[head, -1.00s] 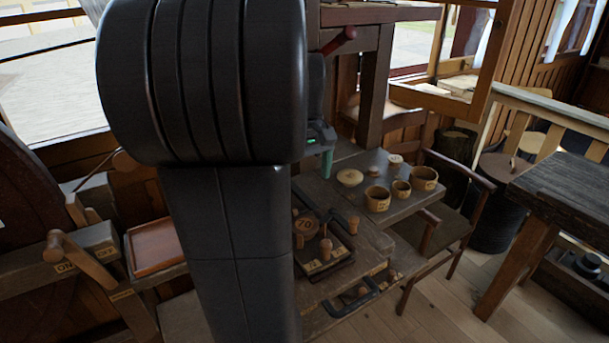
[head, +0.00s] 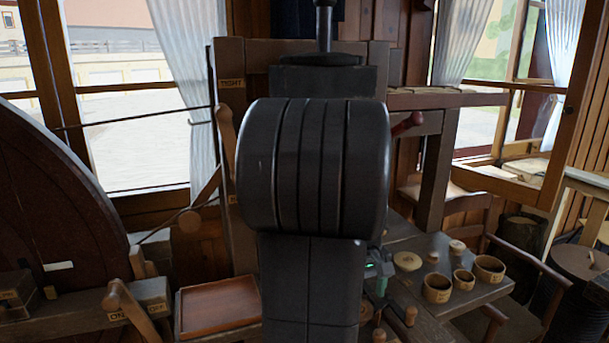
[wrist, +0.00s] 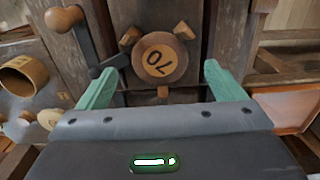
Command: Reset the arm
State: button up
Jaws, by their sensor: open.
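My gripper (wrist: 162,72) is open in the wrist view, its two green fingers wide apart with nothing held between them. Beyond the fingers is a round wooden knob marked 70 (wrist: 160,60), with short pegs around it; I cannot tell how far off it is. In the head view my dark arm stands upright in the middle. Its bulky joint hides much of the bench behind, and only a small part of my gripper (head: 380,280) shows at its right edge.
Wooden cups (head: 437,288) and lids stand on the bench right of my arm. A reddish-brown tray (head: 218,305) lies to the left. A wooden crank handle (wrist: 66,20) is left of the knob. A chair (head: 520,275) stands at right.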

notch_tip(320, 180, down, 4)
jog(key=shift+r+b, duration=0.2)
jog(key=shift+b, duration=0.15)
jog(key=shift+r+p, duration=0.3)
jog(key=shift+r, duration=1.55)
jog(key=shift+f, duration=0.15)
